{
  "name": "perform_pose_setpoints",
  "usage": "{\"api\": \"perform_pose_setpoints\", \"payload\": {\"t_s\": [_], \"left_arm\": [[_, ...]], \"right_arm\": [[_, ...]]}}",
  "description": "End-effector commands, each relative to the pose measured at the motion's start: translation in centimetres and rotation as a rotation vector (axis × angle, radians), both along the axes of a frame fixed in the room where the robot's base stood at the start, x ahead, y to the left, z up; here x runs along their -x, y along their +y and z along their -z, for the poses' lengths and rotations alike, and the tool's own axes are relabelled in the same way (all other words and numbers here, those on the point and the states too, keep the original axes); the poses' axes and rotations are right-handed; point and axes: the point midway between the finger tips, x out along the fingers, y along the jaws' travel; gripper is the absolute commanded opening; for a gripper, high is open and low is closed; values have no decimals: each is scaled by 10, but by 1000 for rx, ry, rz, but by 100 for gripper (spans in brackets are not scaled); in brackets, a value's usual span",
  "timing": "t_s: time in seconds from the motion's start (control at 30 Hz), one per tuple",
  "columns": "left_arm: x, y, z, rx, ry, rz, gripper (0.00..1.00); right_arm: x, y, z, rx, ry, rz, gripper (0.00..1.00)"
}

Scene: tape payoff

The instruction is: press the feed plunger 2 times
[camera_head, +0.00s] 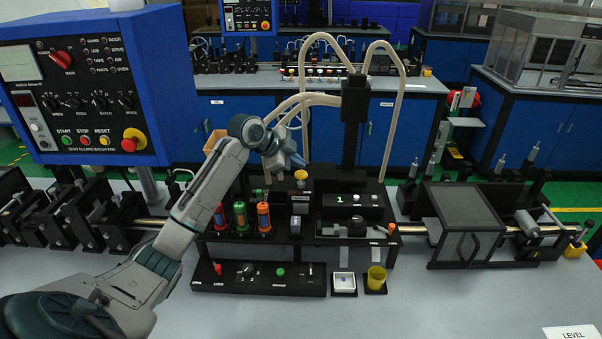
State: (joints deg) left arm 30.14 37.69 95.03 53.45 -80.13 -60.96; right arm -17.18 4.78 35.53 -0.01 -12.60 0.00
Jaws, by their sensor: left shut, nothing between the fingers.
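My left gripper (298,163) shows above the middle of the black tape machine (320,215). It is shut with nothing held. A yellow round knob (300,175), which looks like the feed plunger, stands just below the fingertips. I cannot tell whether the fingertips touch it. A small display (340,199) on the machine shows a green 1. My right gripper is not in view.
Red, green and orange cylinders (240,215) stand left of the knob. A black control panel (258,279) lies in front. A blue control box (85,90) rises at left.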

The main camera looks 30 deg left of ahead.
Motion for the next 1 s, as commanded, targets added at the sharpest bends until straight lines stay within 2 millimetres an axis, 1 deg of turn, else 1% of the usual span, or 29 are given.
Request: {"api": "perform_pose_setpoints", "payload": {"t_s": [0.53,1.0], "left_arm": [[0,0,0,0,0,0,0],[0,0,0,0,0,0,0]], "right_arm": [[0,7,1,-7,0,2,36],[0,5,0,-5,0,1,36]]}}
